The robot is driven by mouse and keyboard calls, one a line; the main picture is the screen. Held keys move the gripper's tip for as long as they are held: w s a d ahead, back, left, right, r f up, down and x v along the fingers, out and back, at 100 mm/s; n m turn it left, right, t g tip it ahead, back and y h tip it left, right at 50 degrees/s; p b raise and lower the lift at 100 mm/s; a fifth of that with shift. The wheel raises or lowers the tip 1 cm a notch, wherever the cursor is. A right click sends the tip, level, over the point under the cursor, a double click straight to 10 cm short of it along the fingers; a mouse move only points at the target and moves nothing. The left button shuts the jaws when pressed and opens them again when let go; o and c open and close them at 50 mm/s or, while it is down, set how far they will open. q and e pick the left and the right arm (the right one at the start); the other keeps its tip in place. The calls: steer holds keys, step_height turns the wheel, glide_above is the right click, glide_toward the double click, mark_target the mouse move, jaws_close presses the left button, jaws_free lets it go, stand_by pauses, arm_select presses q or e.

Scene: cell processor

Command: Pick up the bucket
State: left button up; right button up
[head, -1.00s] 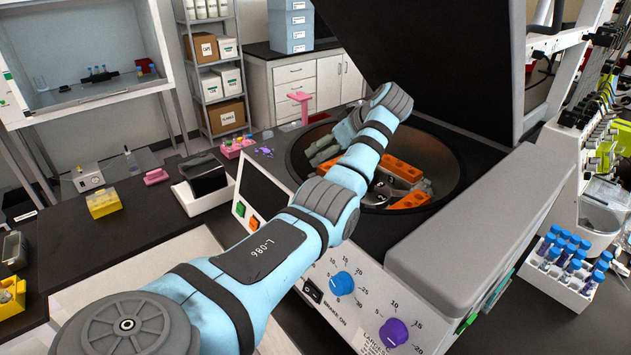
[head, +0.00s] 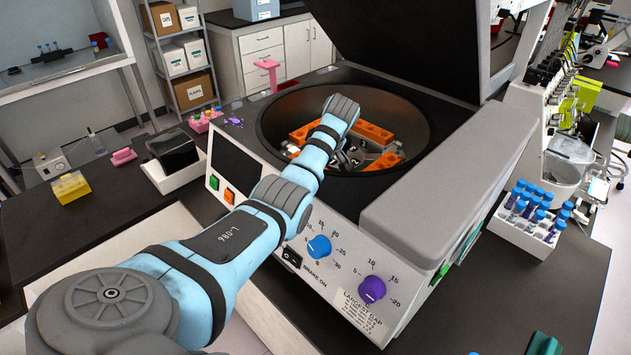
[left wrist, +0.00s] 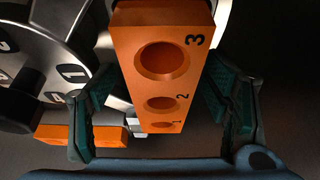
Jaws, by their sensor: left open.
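In the left wrist view an orange bucket (left wrist: 165,95) with a row of round holes marked 1, 2 and 3 fills the middle. My left gripper (left wrist: 160,88) is open, with its green-padded fingers on either side of this bucket and gaps showing. In the head view several orange buckets (head: 372,132) sit around the metal rotor (head: 350,157) inside the open centrifuge. My left wrist reaches over the bowl and hides the gripper there. I cannot tell which bucket in the head view is the one between the fingers. My right gripper is not in view.
The centrifuge bowl (head: 415,115) has a raised rim, and its dark lid (head: 400,40) stands open behind. A white rack of blue-capped tubes (head: 520,235) stands at the right.

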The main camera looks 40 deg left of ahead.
arm_select(q)
steer(key=shift+a+f, duration=0.25)
steer(key=shift+c, duration=0.6)
steer(key=c, duration=1.3)
step_height(320, 180, up, 20)
steer(key=shift+r, duration=0.1)
steer(key=o, duration=0.7)
jaws_close()
steer(key=shift+s, duration=0.1)
